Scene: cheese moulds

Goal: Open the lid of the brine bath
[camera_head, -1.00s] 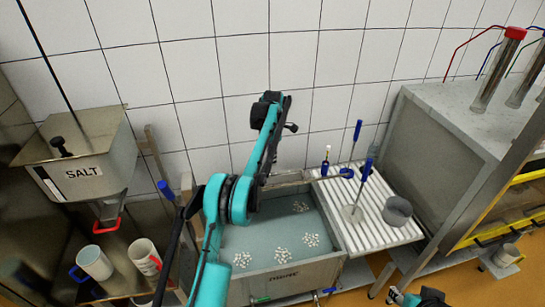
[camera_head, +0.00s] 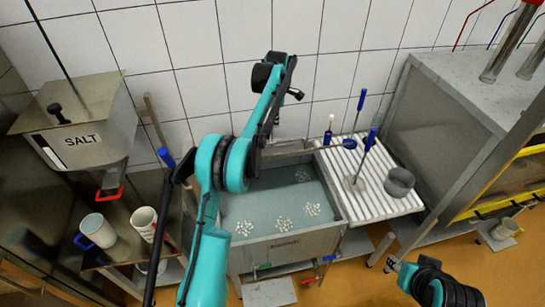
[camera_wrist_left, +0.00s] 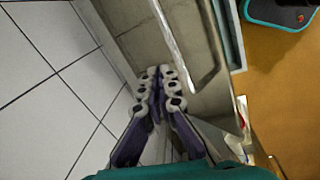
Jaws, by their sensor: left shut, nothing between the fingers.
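The brine bath (camera_head: 285,246) is a grey metal tub below the tiled wall. Its blue-green liquid and clusters of white pieces show uncovered in the head view. I cannot pick out the lid with certainty. In the left wrist view a grey metal panel (camera_wrist_left: 140,30) with a pale bar (camera_wrist_left: 175,45) lies close to the fingers; I cannot tell whether it is the lid. My left gripper (camera_wrist_left: 161,84) is shut and empty, beside that panel and the wall. In the head view my left arm reaches over the bath's back left. My right gripper (camera_head: 393,264) is low at the right, its fingers too small to read.
A ribbed draining board (camera_head: 350,205) with blue-handled tools and a grey cup (camera_head: 399,182) adjoins the bath's right side. A salt hopper (camera_head: 75,145) and mugs (camera_head: 98,230) stand left. A large grey cabinet (camera_head: 440,140) stands right. Orange floor (camera_head: 350,285) shows in front.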

